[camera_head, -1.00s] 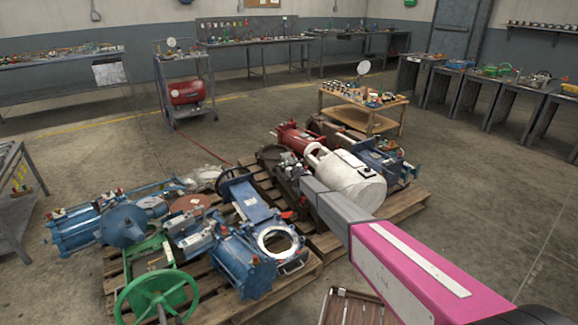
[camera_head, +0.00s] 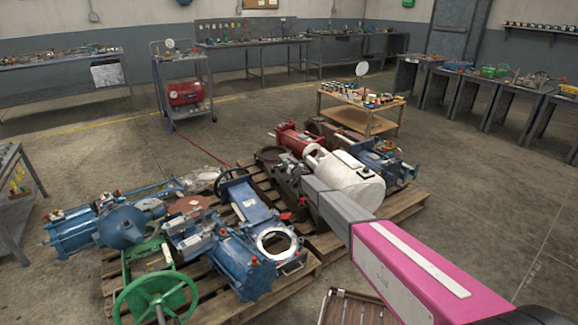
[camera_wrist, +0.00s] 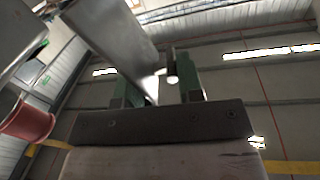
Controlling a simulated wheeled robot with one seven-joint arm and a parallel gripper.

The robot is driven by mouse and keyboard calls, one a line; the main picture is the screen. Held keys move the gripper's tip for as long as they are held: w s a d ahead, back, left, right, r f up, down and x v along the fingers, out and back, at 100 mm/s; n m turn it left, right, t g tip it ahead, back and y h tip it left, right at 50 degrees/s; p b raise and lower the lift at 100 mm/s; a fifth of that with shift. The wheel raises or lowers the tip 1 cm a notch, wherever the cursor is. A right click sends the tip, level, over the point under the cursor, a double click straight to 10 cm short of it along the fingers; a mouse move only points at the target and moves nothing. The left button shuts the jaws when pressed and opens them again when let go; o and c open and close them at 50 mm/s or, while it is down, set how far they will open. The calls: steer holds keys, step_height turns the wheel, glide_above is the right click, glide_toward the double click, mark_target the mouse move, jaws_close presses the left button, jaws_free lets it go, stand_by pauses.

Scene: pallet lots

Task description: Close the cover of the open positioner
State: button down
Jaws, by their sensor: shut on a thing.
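In the wrist view my gripper (camera_wrist: 158,85) shows its two green-grey fingers rising from a dark bar. A grey metal plate (camera_wrist: 105,35) slants down from the upper left and ends between the fingers. It looks like the positioner's cover, and the fingers are shut on it. The contact is partly hidden and dim. In the head view my arm reaches over the far pallet, and its end is beside the white cylinder (camera_head: 358,182). The gripper, the positioner body and the cover cannot be made out there.
A red actuator (camera_head: 293,137) and dark and blue valves crowd the far pallet. The near pallet holds blue actuators (camera_head: 240,262) and a green handwheel (camera_head: 155,298). A wooden table (camera_head: 358,115) stands behind. Concrete floor at right is open. A red cylinder (camera_wrist: 25,122) is close by at left.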

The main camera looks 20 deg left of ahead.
steer(key=shift+w+d+r+m, duration=0.2)
steer(key=shift+d+r+m, duration=0.05)
steer(key=shift+m, duration=0.45)
steer(key=shift+w+d+m, duration=0.3)
steer(key=shift+d+m, duration=0.05)
steer(key=shift+m, duration=0.25)
stand_by(0.4)
steer(key=c, duration=1)
jaws_free()
steer(key=shift+s+d, duration=0.1)
steer(key=shift+d, duration=0.05)
steer(key=v, duration=1)
steer(key=shift+s+d, duration=0.1)
steer(key=shift+s, duration=0.15)
